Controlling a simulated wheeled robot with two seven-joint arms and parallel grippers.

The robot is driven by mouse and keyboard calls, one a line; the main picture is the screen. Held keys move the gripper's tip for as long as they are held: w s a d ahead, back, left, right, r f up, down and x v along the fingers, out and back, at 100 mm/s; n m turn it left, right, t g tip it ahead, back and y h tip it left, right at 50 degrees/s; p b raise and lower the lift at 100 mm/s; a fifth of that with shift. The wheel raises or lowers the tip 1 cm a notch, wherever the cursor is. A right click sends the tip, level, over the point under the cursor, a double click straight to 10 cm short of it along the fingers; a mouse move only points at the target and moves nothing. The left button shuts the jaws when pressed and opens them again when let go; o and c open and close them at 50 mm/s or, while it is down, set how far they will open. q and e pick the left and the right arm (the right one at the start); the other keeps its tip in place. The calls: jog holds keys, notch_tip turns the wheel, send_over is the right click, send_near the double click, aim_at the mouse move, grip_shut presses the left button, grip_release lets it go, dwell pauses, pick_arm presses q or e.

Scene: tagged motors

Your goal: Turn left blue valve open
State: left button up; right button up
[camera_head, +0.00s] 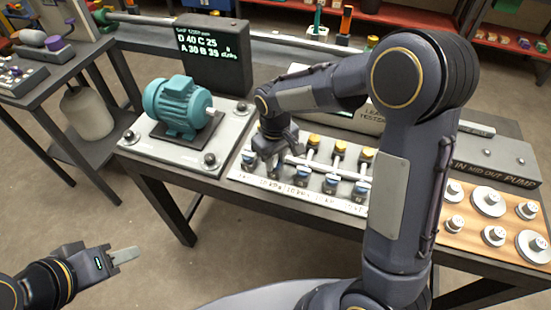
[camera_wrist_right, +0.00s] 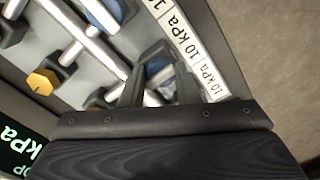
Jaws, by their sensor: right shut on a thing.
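A row of blue valves stands along the front of a pale manifold panel (camera_head: 240,172), with yellow-capped valves behind. A blue valve (camera_head: 249,157) shows at the row's left end. My right gripper (camera_head: 268,165) points down at this left end and hides part of the row. In the right wrist view, its fingers stand on both sides of a blue valve (camera_wrist_right: 158,67) and are shut on it. Which valve of the row this is, I cannot tell for sure. My left gripper (camera_head: 124,255) is empty, low at the left, away from the table; its finger gap is unclear.
A teal motor (camera_head: 178,106) sits on a grey plate left of the panel. A black display (camera_head: 215,57) stands behind. At the right, a wooden board (camera_head: 465,235) holds several metal weights. A "10 kPa" label strip (camera_wrist_right: 187,45) runs along the panel's front edge.

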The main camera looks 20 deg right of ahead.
aim_at(275, 163)
dwell(0.4)
jog(key=shift+w, duration=0.1)
jog(key=o, duration=1)
jog(key=shift+c, duration=0.2)
jog(key=shift+r, duration=0.1)
notch_tip(275, 163, up, 7)
jog(key=shift+r, duration=0.35)
